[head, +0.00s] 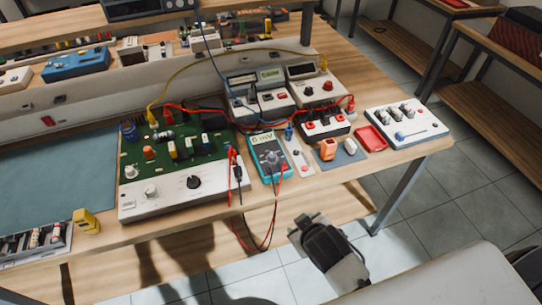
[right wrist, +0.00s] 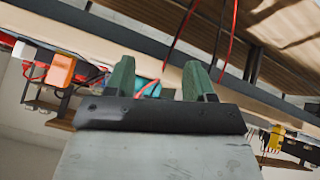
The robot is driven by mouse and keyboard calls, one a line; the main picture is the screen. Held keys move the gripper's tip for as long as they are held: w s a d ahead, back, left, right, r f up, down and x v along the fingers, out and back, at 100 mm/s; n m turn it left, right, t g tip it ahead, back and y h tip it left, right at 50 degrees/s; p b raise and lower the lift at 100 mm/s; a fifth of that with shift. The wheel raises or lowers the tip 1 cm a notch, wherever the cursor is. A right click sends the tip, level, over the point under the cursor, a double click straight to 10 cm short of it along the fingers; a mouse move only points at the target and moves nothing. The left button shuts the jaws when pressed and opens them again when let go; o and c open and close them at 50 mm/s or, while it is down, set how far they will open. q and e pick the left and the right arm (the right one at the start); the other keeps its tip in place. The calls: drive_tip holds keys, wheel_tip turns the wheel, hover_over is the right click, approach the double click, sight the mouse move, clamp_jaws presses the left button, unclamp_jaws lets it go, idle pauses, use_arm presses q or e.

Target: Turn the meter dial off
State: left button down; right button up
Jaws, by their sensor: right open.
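The meter (head: 267,157) is a teal handheld multimeter with a lit display, lying near the front edge of the workbench. Its round dial (head: 271,159) sits below the display; the exact pointer setting is too small to read. Red and black leads run from it and hang over the edge. My right gripper (head: 309,226) is off the front edge of the bench, below and right of the meter, apart from it. In the right wrist view its two green fingers (right wrist: 159,80) are spread and empty, with a bit of teal meter (right wrist: 146,87) between them, mostly hidden. My left gripper is not in view.
A green circuit board (head: 178,147) stands left of the meter. An orange block (head: 328,149), a red tray (head: 370,138) and a white switch box (head: 407,124) lie to its right. Looped leads (head: 262,240) hang in front of the bench.

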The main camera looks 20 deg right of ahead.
drive_tip(key=w+a+r+n+t+y, duration=0.2)
drive_tip(key=w+a+r+n+t, duration=0.3)
drive_tip(key=r, duration=0.4)
drive_tip(key=w+a+r+n+t+y, duration=0.2)
drive_tip(key=w+a+r+t, duration=0.25)
drive_tip(key=w+r, duration=0.4)
drive_tip(key=s+a+r+n+g+y, duration=0.1)
drive_tip(key=a+r+n+g+y, duration=0.25)
drive_tip(key=a+n+y, duration=0.6)
drive_tip(key=a+r+n+g+y, duration=0.35)
drive_tip(key=n+g+y, duration=0.2)
drive_tip(key=n, duration=0.65)
drive_tip(key=n+g+h, duration=0.9)
drive_tip(key=n+h, duration=0.2)
drive_tip(key=h, duration=0.8)
hover_over(272, 154)
wheel_tip(272, 154, down, 10)
wheel_tip(272, 154, down, 10)
drive_tip(key=shift+p, duration=0.75)
